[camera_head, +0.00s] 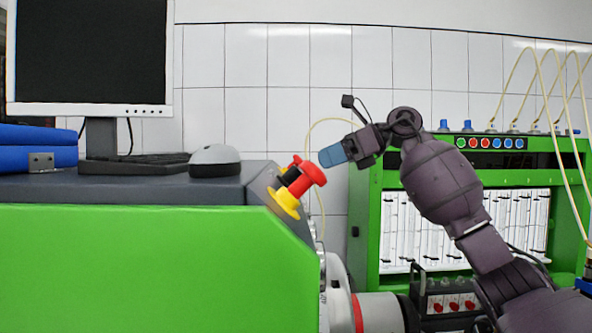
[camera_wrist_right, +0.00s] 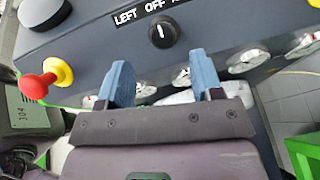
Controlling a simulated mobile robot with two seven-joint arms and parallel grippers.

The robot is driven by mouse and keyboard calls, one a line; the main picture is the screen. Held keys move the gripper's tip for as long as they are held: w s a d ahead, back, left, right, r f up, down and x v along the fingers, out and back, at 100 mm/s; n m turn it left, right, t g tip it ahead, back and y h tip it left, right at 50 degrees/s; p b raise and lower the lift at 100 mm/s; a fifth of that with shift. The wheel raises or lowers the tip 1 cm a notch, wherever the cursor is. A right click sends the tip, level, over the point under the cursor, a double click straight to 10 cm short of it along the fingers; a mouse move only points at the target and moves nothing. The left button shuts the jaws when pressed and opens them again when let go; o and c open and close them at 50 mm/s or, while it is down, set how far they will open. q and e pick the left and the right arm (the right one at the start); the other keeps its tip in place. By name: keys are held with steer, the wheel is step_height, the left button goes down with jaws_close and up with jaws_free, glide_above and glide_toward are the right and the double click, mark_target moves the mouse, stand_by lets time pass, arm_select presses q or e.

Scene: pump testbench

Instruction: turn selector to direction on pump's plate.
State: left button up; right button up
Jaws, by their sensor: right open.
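The black selector knob (camera_wrist_right: 163,31) sits on the dark sloped panel in the right wrist view. A label strip (camera_wrist_right: 145,10) above it reads "LEFT OFF", and the rest is cut off. The knob's white mark is roughly upright in the picture, toward OFF. My right gripper (camera_wrist_right: 163,76) is open and empty, its two blue fingers just below the knob in that view and apart from it. In the head view, my right gripper (camera_head: 338,154) is right of the red and yellow button. No direction plate on a pump can be made out. My left gripper is not in view.
The red mushroom button (camera_head: 311,172) on its yellow base (camera_head: 285,203) sticks out near the gripper. Silver gauges (camera_wrist_right: 247,60) line the panel's lower edge. A monitor (camera_head: 90,55) and mouse (camera_head: 214,160) stand on the bench. A green test cabinet (camera_head: 362,215) is behind my right arm.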

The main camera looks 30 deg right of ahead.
mark_target(296, 171)
steer(key=p+x, duration=0.1)
steer(key=x, duration=0.6)
steer(key=shift+w+a+f, duration=0.1)
steer(key=shift+w+f, duration=0.05)
steer(key=shift+w, duration=0.1)
steer(key=c, duration=0.9)
steer(key=shift+n, duration=0.3)
steer(key=n+g+y, duration=0.1)
steer(key=n+g, duration=0.1)
steer(key=n, duration=0.3)
steer(key=shift+n+g+p, duration=0.4)
steer(key=shift+n+g, duration=0.7)
steer(key=shift+n, duration=1.4)
